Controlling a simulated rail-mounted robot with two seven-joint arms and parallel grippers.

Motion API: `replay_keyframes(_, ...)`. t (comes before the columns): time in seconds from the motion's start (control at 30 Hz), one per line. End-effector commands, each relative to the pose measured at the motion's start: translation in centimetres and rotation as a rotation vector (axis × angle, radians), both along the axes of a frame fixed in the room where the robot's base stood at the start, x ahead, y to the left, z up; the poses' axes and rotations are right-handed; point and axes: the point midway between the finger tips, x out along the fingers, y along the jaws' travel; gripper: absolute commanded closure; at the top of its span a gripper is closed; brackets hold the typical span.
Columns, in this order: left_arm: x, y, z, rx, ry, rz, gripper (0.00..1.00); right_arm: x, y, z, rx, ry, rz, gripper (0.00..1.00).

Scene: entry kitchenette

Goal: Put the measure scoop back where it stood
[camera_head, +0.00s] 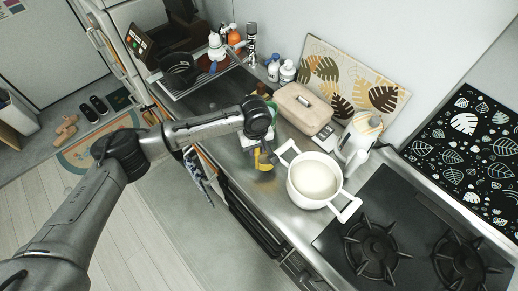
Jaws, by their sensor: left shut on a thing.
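My left arm reaches in from the left, and my left gripper (257,146) points down over the steel counter, just left of the white pot. My right gripper is not in view.
The white two-handled pot (314,181) stands close to the right of the gripper. A beige lidded box (303,109), a white kettle-like appliance (358,139) and a leaf-patterned board (350,78) stand behind. The black hob (400,235) is at right.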

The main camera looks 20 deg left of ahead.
Motion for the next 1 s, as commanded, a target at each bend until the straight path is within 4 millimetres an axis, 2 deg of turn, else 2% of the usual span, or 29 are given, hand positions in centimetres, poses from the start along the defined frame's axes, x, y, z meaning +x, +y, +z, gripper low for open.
replay_keyframes(0.1,1.4,-0.7,-0.2,0.002,0.001,0.002,0.96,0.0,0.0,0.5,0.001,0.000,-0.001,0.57)
replay_keyframes(0.17,1.2,-0.6,-1.4,0.002,0.002,0.001,0.96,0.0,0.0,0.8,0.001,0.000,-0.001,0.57)
replay_keyframes(0.33,1.2,-0.6,-2.3,0.000,0.001,0.002,0.96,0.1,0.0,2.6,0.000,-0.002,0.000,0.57)
replay_keyframes(0.5,1.2,-0.6,-3.0,0.001,-0.001,0.000,0.96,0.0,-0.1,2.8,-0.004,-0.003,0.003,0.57)
replay_keyframes(0.87,1.2,-0.6,-3.2,0.001,-0.001,0.001,0.96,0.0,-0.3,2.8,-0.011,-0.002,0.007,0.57)
replay_keyframes(0.9,1.2,-0.6,-3.3,0.001,-0.001,0.001,0.71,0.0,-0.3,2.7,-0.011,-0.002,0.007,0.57)
replay_keyframes(1.0,1.2,-0.6,-3.3,0.001,-0.001,0.000,0.61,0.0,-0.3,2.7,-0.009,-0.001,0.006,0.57)
